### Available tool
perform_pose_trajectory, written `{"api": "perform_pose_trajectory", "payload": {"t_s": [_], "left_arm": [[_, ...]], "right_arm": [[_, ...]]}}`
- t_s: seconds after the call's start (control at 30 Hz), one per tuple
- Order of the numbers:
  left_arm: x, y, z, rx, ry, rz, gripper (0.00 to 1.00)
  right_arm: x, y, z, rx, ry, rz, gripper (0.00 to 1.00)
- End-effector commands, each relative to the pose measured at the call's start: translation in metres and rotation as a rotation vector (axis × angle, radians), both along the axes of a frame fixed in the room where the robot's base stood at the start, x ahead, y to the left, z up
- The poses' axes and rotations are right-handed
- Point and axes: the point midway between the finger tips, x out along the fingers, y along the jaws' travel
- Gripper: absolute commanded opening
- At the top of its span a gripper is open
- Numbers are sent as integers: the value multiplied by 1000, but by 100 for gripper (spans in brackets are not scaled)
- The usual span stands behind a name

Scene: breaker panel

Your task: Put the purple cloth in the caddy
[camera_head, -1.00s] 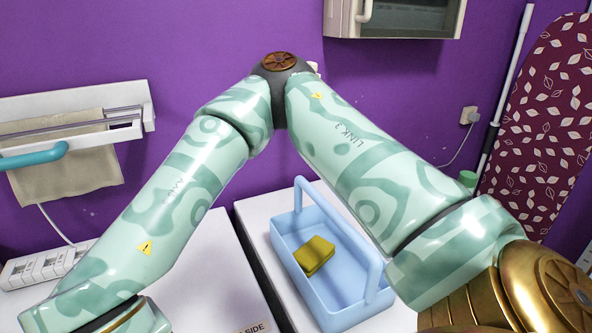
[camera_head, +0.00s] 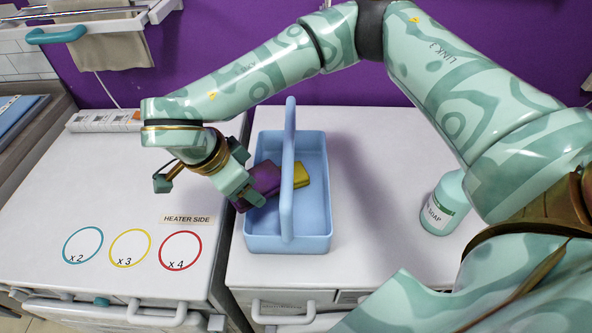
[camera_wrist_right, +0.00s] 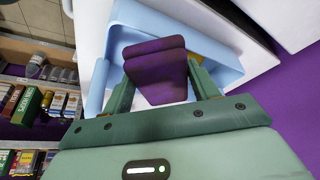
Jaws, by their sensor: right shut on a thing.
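The light blue caddy (camera_head: 262,243) stands on the white cabinet top, with its tall handle upright across the middle. My right gripper (camera_head: 246,184) reaches in over the caddy's left side, shut on the purple cloth (camera_head: 264,178). In the right wrist view the cloth (camera_wrist_right: 157,72) is between the two fingers, above the caddy (camera_wrist_right: 135,15). I cannot tell if it touches the caddy floor. My left gripper is not in view.
A yellow sponge (camera_head: 301,178) lies in the caddy beside the cloth, partly hidden by the handle. A soap bottle (camera_head: 443,205) stands to the right. Colored circles (camera_head: 130,246) mark the left worktop, and a power strip (camera_head: 104,121) lies at its back.

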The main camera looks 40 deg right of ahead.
Motion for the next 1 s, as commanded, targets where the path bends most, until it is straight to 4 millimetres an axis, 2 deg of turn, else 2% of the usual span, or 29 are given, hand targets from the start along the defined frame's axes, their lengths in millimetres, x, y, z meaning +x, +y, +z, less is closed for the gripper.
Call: {"api": "perform_pose_trajectory", "payload": {"t_s": [0.03, 0.1, 0.2, 0.3, 0.53, 0.77, 0.9, 1.0], "left_arm": [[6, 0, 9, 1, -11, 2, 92], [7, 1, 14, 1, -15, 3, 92], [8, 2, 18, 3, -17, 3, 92], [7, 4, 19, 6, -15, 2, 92], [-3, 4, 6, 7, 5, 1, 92], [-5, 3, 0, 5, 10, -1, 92], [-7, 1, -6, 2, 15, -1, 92], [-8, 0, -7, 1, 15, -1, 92]], "right_arm": [[-2, -11, 1, 1, 3, -152, 34], [-5, -24, -2, 2, 3, -343, 34], [-10, -37, -7, 1, 3, -545, 34], [-13, -44, -15, 1, 3, -658, 34], [-14, -45, -63, 1, 4, -694, 34], [-14, -45, -87, 1, 1, -691, 34], [-14, -45, -110, 2, 1, -690, 34], [-13, -45, -114, 3, -1, -689, 34]]}}
